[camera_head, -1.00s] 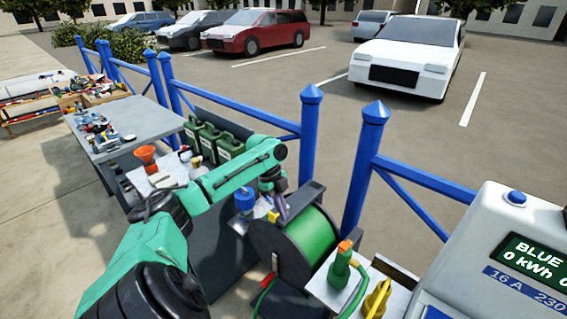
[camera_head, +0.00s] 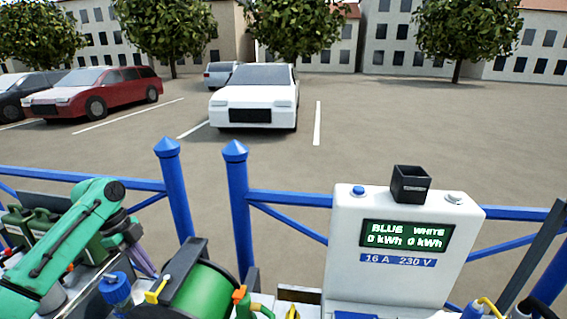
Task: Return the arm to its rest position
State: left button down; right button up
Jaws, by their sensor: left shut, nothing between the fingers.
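My left arm (camera_head: 62,240), green with dark joints, comes in from the left and bends down at its far joint. My left gripper (camera_head: 143,262) hangs below that bend, small and partly covered. It is shut with nothing held, just left of the cable reel. The cable reel (camera_head: 208,293) has green cable and dark side plates, and its lower part is cut off by the picture's bottom edge. My right gripper does not show.
A blue-capped item (camera_head: 116,288) stands left of the reel. The white power pedestal (camera_head: 400,275) carries a black open box (camera_head: 411,184). A blue fence (camera_head: 237,205) runs behind. Green canisters (camera_head: 40,222) stand behind my arm. Parked cars, including a white one (camera_head: 254,98), are far off.

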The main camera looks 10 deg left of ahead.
pick_arm(q)
jog(key=s+d+f+n+g+y, duration=0.1)
jog(key=s+d+f+n+y, duration=0.1)
jog(key=d+f, duration=0.85)
jog(key=s+d+f+n+t, duration=0.3)
jog(key=s+d+f+n, duration=0.45)
jog(key=d, duration=0.35)
jog(key=s+r+n+y, duration=0.1)
jog(key=s+r+n, duration=0.2)
jog(key=s+n, duration=0.1)
notch_tip(320, 180, down, 26)
jog(key=s+b, duration=0.2)
jog(key=s, duration=0.1)
jog(key=s+a+f+g, duration=0.1)
jog(key=s+a+f, duration=0.2)
jog(key=s+f, duration=1.1)
jog(key=shift+s+a+f+g+y+b, duration=0.15)
jog(key=shift+s+g+y+b, duration=0.2)
jog(key=shift+s, duration=0.65)
